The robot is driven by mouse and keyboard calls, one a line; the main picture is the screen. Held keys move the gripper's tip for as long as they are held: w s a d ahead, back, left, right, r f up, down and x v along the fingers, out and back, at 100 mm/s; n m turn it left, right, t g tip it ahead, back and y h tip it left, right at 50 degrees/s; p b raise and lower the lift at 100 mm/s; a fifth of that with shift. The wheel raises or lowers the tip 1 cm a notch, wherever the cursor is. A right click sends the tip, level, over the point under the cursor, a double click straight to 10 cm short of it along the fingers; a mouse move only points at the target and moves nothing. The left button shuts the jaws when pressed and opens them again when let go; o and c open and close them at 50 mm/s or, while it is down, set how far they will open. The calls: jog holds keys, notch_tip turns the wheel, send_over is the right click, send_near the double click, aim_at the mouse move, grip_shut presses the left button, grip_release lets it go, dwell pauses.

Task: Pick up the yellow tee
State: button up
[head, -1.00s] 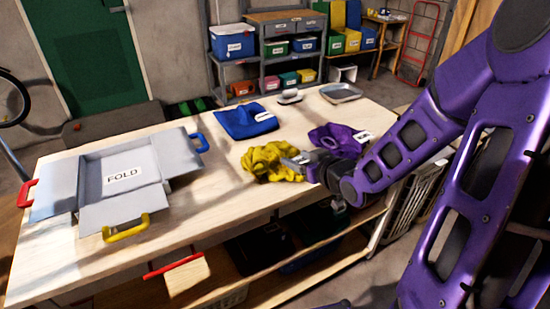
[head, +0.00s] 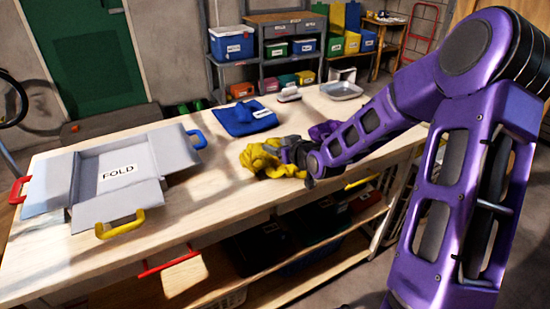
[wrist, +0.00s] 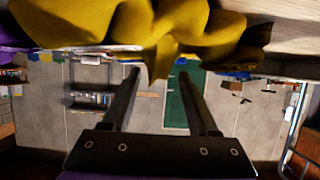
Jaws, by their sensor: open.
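The yellow tee (head: 262,158) lies crumpled on the wooden table, right of its middle. My gripper (head: 284,151) is at the right side of the tee, low over the tabletop. In the wrist view the two fingers of my gripper (wrist: 158,74) stand apart. A fold of the yellow tee (wrist: 160,50) hangs near and between the fingertips there. I cannot tell whether the fingers touch the cloth.
A purple cloth (head: 322,130) lies behind my arm, partly hidden. A blue folded cloth (head: 243,117) lies behind the tee. The grey folding board (head: 118,172) is at the left. A metal tray (head: 341,90) stands at the back. Bare tabletop (head: 215,205) lies in front.

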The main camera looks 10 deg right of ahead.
grip_shut()
dwell(0.4)
